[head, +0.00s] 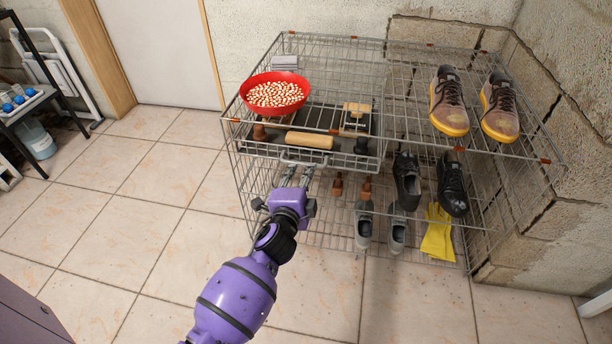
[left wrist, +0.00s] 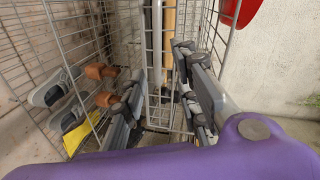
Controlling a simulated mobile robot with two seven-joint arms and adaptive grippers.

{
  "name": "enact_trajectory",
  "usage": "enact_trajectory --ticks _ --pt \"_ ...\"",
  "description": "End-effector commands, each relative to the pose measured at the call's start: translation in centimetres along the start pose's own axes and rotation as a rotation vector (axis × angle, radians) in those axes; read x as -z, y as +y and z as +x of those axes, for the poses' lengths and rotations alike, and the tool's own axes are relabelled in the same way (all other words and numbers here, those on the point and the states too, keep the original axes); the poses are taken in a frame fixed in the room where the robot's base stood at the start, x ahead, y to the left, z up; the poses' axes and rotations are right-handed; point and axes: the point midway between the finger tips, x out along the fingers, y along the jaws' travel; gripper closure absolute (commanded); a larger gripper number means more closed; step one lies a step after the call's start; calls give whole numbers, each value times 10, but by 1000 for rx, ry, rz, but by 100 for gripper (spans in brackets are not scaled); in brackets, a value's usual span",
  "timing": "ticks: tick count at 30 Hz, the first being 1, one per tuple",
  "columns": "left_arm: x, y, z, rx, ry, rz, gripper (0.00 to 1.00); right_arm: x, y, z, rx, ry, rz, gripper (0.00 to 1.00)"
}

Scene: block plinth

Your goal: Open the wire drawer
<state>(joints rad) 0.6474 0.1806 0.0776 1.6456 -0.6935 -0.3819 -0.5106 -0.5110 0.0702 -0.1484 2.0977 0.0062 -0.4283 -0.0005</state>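The wire drawer (head: 372,163) sits in the left half of a wire rack, below a red bowl. My left gripper (head: 295,176) points at the handle from the front. In the left wrist view, its two fingers (left wrist: 163,95) are spread apart, with the drawer's wire front (left wrist: 153,45) ahead of the gap. I cannot tell whether the fingers touch the handle. My right gripper is not in view.
The red bowl (head: 275,94) of pale pieces stands on the rack's top. Brown shoes (head: 449,103), dark shoes (head: 452,186), grey shoes (head: 363,226) and yellow gloves (head: 438,235) fill the right and lower parts. The tiled floor (head: 130,215) at left is clear.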

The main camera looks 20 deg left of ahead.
Motion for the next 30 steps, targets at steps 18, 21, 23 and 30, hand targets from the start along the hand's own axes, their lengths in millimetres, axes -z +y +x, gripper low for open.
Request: enact_trajectory --ticks 18,21,23,30 --pt "-15 3 58 4 -29 221 71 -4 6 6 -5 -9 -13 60" --pt "-15 3 69 3 -29 220 71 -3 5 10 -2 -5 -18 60" --pt "-15 2 73 4 -29 219 71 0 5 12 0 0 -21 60" --pt "-15 1 76 4 -29 218 71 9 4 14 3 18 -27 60"
